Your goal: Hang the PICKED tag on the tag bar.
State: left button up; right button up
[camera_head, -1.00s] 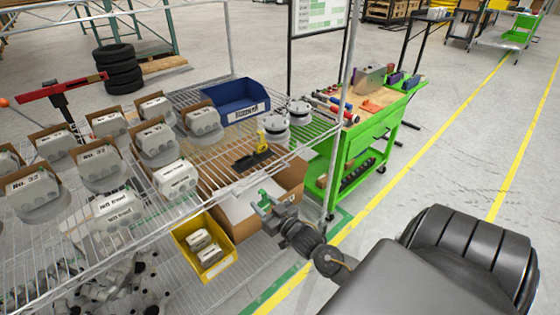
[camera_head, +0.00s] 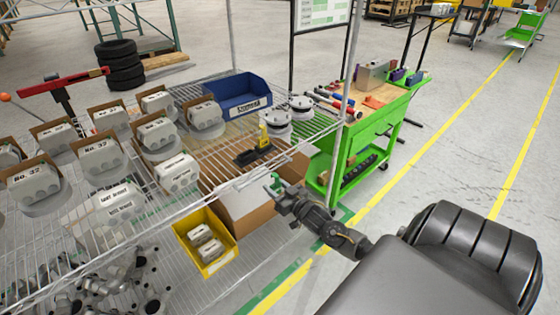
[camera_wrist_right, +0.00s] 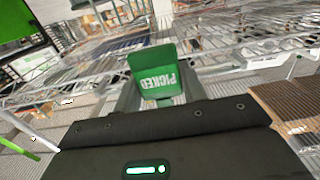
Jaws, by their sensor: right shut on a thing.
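The green PICKED tag (camera_wrist_right: 153,72) is held upright between the fingers of my right gripper (camera_wrist_right: 150,95), with its white lettering facing the wrist camera. In the head view the tag (camera_head: 275,182) is a small green patch at the tip of my right gripper (camera_head: 279,190), which is shut on it. The gripper is in front of the wire shelf's front edge, near a pale rail (camera_head: 238,183). I cannot tell for sure whether this rail is the tag bar. The tag looks apart from it. My left gripper is out of view.
The wire shelf holds labelled grey parts (camera_head: 100,160), a blue bin (camera_head: 238,96) and a black-and-yellow tool (camera_head: 256,150). A yellow bin (camera_head: 205,245) and a cardboard box (camera_head: 246,210) sit below. A green cart (camera_head: 372,135) stands to the right; the floor aisle beyond is open.

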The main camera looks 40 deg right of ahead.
jog(key=w+b, duration=0.1)
jog(key=w, duration=0.1)
jog(key=w+f+b, duration=0.1)
jog(key=w+b, duration=0.1)
jog(key=shift+w, duration=0.3)
dwell(0.3)
jog(key=o, duration=0.9)
jog(key=shift+s, duration=0.1)
jog(key=s+b, duration=0.1)
jog(key=s, duration=0.8)
jog(key=shift+s+f+b, duration=0.1)
jog(key=shift+s+b, duration=0.15)
jog(key=shift+b, duration=0.15)
jog(key=shift+s, duration=0.6)
